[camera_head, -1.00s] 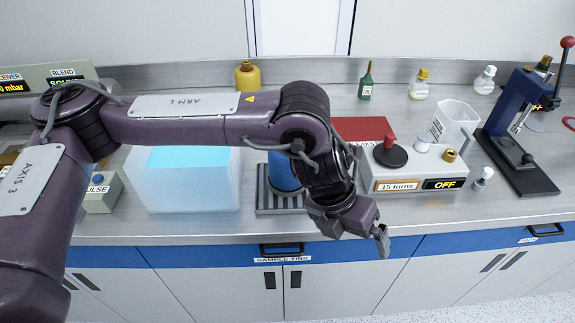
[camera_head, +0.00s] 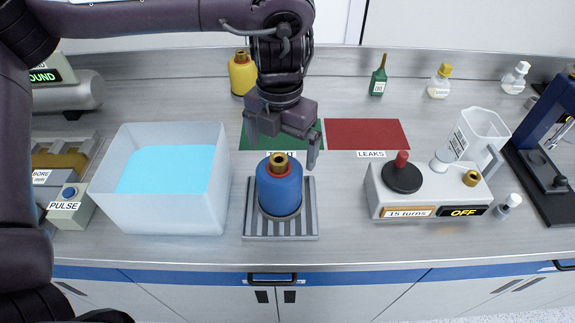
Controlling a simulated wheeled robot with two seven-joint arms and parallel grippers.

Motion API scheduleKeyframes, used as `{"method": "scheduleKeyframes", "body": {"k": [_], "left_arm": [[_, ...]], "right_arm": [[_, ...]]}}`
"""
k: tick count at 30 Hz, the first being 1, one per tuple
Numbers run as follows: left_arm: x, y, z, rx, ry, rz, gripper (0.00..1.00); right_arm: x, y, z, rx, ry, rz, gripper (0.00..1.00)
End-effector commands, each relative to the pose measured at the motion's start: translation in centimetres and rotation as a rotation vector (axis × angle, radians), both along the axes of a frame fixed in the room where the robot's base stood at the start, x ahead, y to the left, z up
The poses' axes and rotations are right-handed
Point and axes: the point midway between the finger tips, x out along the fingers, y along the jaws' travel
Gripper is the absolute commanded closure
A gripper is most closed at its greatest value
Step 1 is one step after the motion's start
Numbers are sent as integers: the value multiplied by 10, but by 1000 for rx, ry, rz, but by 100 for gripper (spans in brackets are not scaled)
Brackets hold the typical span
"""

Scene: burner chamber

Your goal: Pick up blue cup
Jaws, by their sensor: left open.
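A blue cylinder with a gold neck and a red ring, most likely the blue cup (camera_head: 279,192), stands upright on a grey striped tray (camera_head: 280,236). My left gripper (camera_head: 283,148) points down with its fingers apart, just behind and above the cup's neck in the picture. Nothing shows between the fingers, and I see no contact with the cup. My right gripper is not in view.
A clear tank of blue liquid (camera_head: 160,215) stands left of the tray. A white box with a knob (camera_head: 430,196) is to the right. Green (camera_head: 256,138) and red (camera_head: 368,134) mats lie behind, with a yellow bottle (camera_head: 242,74) beyond them.

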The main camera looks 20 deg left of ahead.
Motion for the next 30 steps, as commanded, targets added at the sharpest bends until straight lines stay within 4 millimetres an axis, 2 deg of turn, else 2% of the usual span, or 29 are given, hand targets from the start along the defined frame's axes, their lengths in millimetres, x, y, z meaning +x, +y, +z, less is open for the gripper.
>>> {"method": "scheduleKeyframes", "body": {"k": [2, 5, 10, 14, 19, 24, 28, 30], "left_arm": [[0, 1, -4, 2, 3, 2, 0], [-1, 1, -14, 1, 5, 2, 0], [0, 2, -30, 2, 5, 2, 0], [0, 5, -47, 5, 6, 2, 0], [0, 6, -71, 4, 2, 1, 0], [0, 5, -78, 2, 0, 2, 0], [1, 5, -78, 2, 0, 2, 0], [1, 5, -77, 2, 0, 2, 9]], "right_arm": [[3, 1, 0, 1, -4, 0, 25], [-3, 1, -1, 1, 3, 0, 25], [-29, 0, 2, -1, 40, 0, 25], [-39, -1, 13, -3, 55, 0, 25], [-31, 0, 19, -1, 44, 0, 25], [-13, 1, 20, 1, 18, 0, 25], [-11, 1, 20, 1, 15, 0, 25], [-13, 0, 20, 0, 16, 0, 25]]}}
